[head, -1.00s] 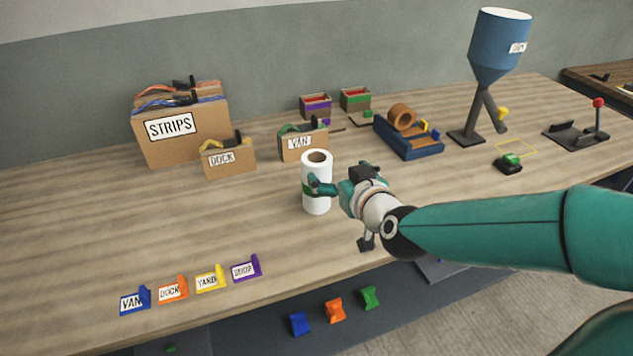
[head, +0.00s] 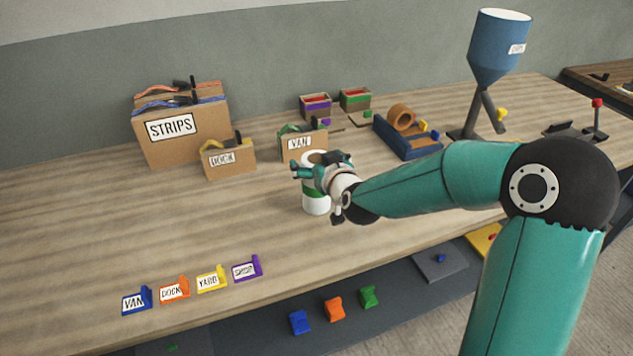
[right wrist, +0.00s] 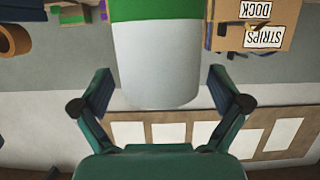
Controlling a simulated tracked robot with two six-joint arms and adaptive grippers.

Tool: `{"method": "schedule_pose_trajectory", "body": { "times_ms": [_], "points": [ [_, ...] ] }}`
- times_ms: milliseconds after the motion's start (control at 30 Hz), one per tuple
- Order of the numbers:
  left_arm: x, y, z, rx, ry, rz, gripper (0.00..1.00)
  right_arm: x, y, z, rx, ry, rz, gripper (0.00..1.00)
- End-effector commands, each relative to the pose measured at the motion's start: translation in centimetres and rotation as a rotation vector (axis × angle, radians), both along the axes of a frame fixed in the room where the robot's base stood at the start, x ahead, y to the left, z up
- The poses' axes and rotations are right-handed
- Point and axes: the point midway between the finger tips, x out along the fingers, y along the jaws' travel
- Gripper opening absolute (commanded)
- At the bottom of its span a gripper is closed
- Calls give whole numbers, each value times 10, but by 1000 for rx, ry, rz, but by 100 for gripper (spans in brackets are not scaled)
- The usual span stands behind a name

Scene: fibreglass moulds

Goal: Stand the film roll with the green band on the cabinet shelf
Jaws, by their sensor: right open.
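The white film roll with the green band (head: 316,204) stands upright on the workbench, in front of the box marked VAN. My right gripper (head: 316,172) is at its upper part in the head view and covers much of it. In the right wrist view, the roll (right wrist: 155,60) shows upside down between the two spread fingers, with the green band at the top of the picture. The fingers are open, and gaps show on both sides of the roll. My left gripper is not in view. I cannot make out a cabinet shelf in these frames.
Boxes marked STRIPS (head: 180,130), DOCK (head: 229,160) and VAN (head: 296,145) stand behind the roll. A blue tray (head: 410,140) holds a brown ring. A blue hopper (head: 498,45) stands at the back right. Coloured tags (head: 210,281) line the front edge. The bench's left middle is clear.

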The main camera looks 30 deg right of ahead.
Motion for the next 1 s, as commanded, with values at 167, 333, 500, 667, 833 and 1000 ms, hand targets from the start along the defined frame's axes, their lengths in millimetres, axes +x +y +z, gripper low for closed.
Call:
{"method": "schedule_pose_trajectory", "body": {
  "times_ms": [167, 333, 500, 667, 833, 1000],
  "points": [
    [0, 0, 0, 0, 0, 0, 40, 0, 0, 0, 0, -1, 0, 99],
    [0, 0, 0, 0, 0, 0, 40, 0, 0, 0, 0, -1, 0, 74],
    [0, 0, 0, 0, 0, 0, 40, 0, 0, 0, -1, -1, 0, 45],
    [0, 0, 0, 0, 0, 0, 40, 0, 0, 0, -1, -1, 0, 19],
    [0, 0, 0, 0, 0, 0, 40, 0, 0, 2, -2, -5, -1, 0],
    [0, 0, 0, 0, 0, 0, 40, 0, 0, 2, -2, -5, -1, 0]
  ]
}}
